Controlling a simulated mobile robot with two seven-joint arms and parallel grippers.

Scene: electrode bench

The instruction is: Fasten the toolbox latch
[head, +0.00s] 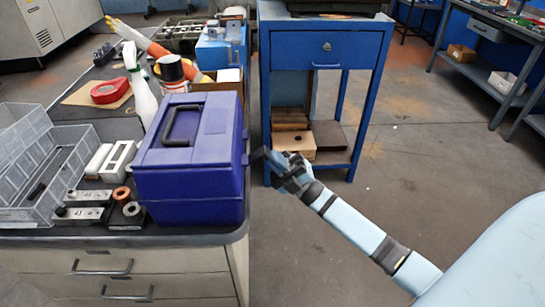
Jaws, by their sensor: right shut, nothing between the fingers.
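The blue-purple toolbox (190,190) stands at the right front corner of the bench, with its lid (215,122) down and a black handle (180,125) on top. My right gripper (262,155) is shut and empty, just off the box's right side near the lid seam. Its dark fingertips point left towards the box; I cannot tell whether they touch it. The latch is not clearly visible; the right side of the box is seen nearly edge-on. My left gripper is not in view.
Clear plastic bins (30,165), a white spray bottle (138,85), a black can (173,73) and red tape (109,91) crowd the bench left of and behind the toolbox. A blue cabinet table (325,45) stands behind my right gripper. Open floor lies right.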

